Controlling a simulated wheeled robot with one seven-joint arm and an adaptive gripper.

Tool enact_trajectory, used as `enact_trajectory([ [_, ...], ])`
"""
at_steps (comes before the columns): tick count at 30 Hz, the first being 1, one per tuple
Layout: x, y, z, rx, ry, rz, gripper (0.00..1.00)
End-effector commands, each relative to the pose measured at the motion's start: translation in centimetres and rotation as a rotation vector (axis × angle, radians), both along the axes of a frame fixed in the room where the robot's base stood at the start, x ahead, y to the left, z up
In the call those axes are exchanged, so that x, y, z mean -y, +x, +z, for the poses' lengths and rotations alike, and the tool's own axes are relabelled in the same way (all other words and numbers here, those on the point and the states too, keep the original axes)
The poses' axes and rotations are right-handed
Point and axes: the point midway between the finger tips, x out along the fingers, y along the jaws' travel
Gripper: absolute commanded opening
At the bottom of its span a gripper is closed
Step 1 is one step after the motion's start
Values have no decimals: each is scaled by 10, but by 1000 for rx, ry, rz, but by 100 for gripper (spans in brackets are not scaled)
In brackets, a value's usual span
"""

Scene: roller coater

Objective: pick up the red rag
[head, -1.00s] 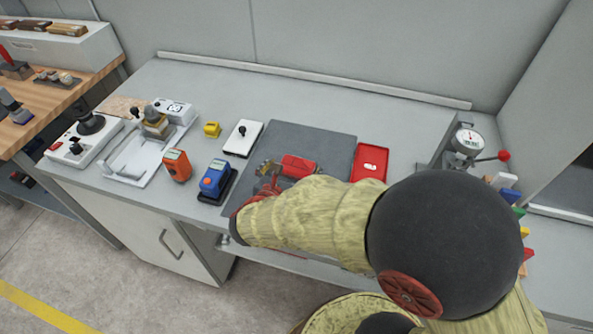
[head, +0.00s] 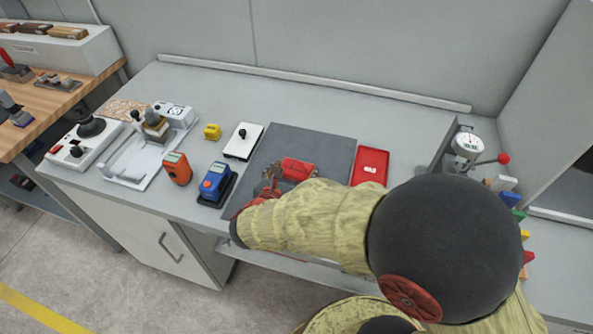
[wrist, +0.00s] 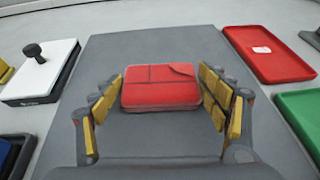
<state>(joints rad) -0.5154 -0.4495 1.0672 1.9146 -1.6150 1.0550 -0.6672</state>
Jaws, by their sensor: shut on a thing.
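The red rag (head: 299,168) is a folded, flat red block on the dark grey mat (head: 325,143). In the wrist view the rag (wrist: 160,88) lies squarely between the yellow-padded fingers of my gripper (wrist: 161,97), with one finger along each side. My gripper is shut on the rag. The rag appears to be at mat level; I cannot tell whether it is clear of the mat. In the head view my gripper (head: 270,182) is at the rag's left side, partly hidden by my arm.
A red tray (head: 361,178) with a small white piece lies right of the mat. A white plate with a black knob (head: 241,143), a blue device (head: 215,183) and an orange device (head: 177,168) stand to the left. A dial gauge (head: 467,142) stands at the right. A green tray (wrist: 303,108) shows in the wrist view.

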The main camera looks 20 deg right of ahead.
Motion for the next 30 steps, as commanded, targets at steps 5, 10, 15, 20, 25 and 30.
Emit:
enact_trajectory([
  [5, 0, 0, 0, 0, 0, 0, 46],
  [10, 0, 0, 2, 0, 0, 0, 46],
  [15, 0, 1, 15, 2, 1, 0, 46],
  [20, 0, -4, 41, 2, 1, 1, 46],
  [25, 0, -34, 78, 3, 2, 3, 46],
  [30, 0, -72, 106, 1, 2, 6, 46],
])
